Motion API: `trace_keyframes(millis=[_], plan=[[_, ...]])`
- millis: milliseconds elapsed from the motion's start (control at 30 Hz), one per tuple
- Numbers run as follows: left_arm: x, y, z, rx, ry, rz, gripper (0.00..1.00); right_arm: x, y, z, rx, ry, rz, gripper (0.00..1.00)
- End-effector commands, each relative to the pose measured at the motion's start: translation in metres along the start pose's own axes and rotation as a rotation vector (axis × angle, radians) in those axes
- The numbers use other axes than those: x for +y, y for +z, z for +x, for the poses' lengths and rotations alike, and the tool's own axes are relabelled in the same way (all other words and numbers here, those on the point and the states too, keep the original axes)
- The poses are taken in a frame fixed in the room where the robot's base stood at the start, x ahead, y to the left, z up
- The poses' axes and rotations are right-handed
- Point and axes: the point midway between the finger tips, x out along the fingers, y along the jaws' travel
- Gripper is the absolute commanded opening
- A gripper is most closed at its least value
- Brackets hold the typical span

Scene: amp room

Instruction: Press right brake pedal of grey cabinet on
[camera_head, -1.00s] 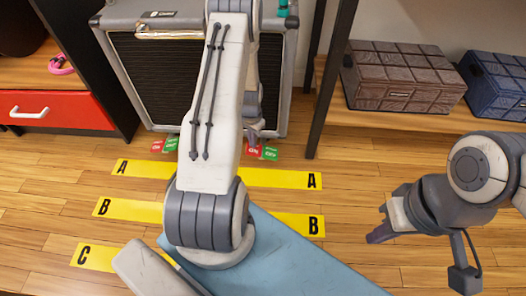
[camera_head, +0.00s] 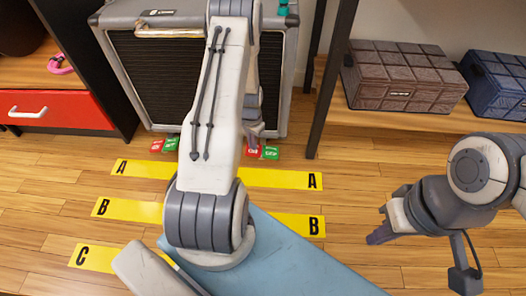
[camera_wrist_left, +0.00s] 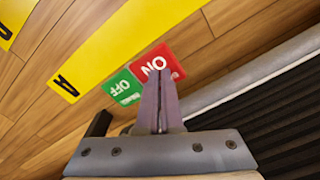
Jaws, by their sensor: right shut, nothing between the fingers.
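The grey cabinet (camera_head: 187,75) with a black grille stands at the back. At its right foot on the floor lie a red ON pedal (camera_head: 252,152) and a green OFF pedal (camera_head: 270,153). My left gripper (camera_head: 256,137) is shut and empty, fingers pointing down just over the red pedal. In the left wrist view the fingertips (camera_wrist_left: 160,75) cover part of the red ON pedal (camera_wrist_left: 153,62); the green OFF pedal (camera_wrist_left: 122,88) lies beside it. I cannot tell whether the tips touch it. My right gripper (camera_head: 379,237) is shut and empty at right, away from the cabinet.
Another red pedal (camera_head: 156,146) and green pedal (camera_head: 171,144) lie at the cabinet's left foot. Yellow strips marked A (camera_head: 280,178), B (camera_head: 127,209) and C (camera_head: 96,258) lie on the floor. A shelf with a brown box (camera_head: 400,75) and a blue box (camera_head: 495,85) stands right.

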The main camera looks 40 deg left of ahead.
Motion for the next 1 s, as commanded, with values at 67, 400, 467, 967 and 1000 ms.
trace_keyframes(millis=[67,400,467,967,1000], plan=[[0.001,0.000,0.002,0.000,0.000,0.001,0.00,0.000,0.000,0.001,0.000,0.000,0.000,0.00],[0.001,0.000,0.007,-0.001,0.001,0.001,0.00,0.000,0.000,0.004,0.000,0.000,0.000,0.00],[0.001,0.000,0.008,-0.001,0.001,0.001,0.00,0.000,0.000,0.004,0.000,0.000,0.000,0.00],[0.000,0.000,-0.021,0.000,0.000,0.000,0.00,-0.002,-0.001,-0.025,0.000,0.000,0.000,0.00],[0.000,0.000,-0.024,0.000,0.000,0.000,0.00,-0.002,-0.002,-0.028,0.000,0.000,0.000,0.00]])
